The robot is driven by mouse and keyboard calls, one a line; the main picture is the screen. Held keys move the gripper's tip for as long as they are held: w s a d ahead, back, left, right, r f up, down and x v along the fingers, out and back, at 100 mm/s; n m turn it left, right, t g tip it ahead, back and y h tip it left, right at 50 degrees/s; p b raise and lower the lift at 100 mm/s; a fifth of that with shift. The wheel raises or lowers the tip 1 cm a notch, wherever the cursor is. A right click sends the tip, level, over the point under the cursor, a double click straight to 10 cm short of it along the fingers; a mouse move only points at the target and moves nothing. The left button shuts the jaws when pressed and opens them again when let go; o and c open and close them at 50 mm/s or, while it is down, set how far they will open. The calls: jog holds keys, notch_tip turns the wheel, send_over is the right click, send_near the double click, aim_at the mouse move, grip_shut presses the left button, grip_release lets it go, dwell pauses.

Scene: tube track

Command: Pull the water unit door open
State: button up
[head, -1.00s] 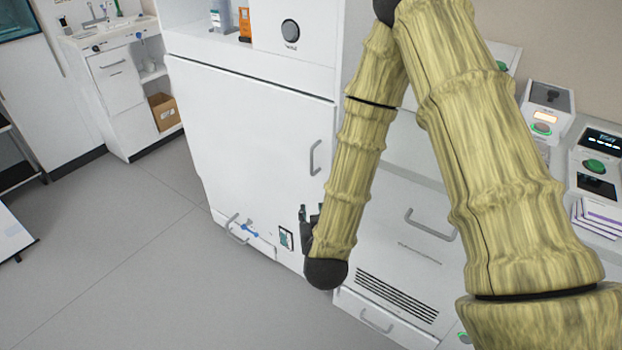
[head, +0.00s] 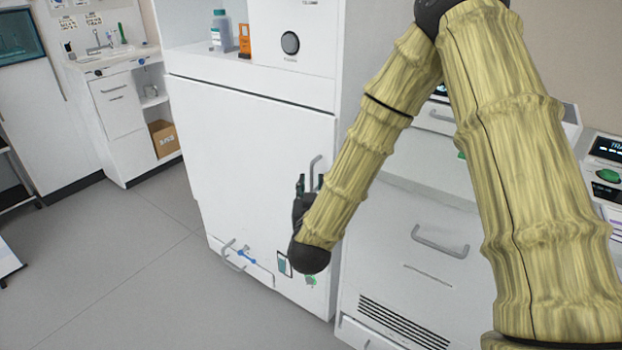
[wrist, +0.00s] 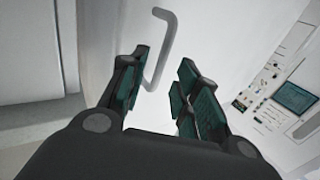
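The water unit door (head: 245,150) is a large white panel on the front of a white cabinet in the head view, and it looks closed. Its grey vertical bar handle (head: 316,170) is near the right edge. My gripper (head: 311,182) is at the lower part of this handle in the head view. In the wrist view my gripper (wrist: 160,88) is open, its dark green finger pads apart. There the handle (wrist: 163,45) stands ahead, its lower end between the fingertips or just beyond them; contact cannot be told.
A small lower panel with a grey handle (head: 230,257) and blue valve is below the door. To the right is a white drawer unit with a grey handle (head: 440,240) and a vent (head: 402,322). A bottle (head: 221,32) stands on the shelf above. Grey floor (head: 120,265) is free at left.

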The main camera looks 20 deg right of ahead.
aim_at(312, 178)
jog(key=shift+x, duration=2.35)
jog(key=shift+c, duration=0.2)
grip_shut()
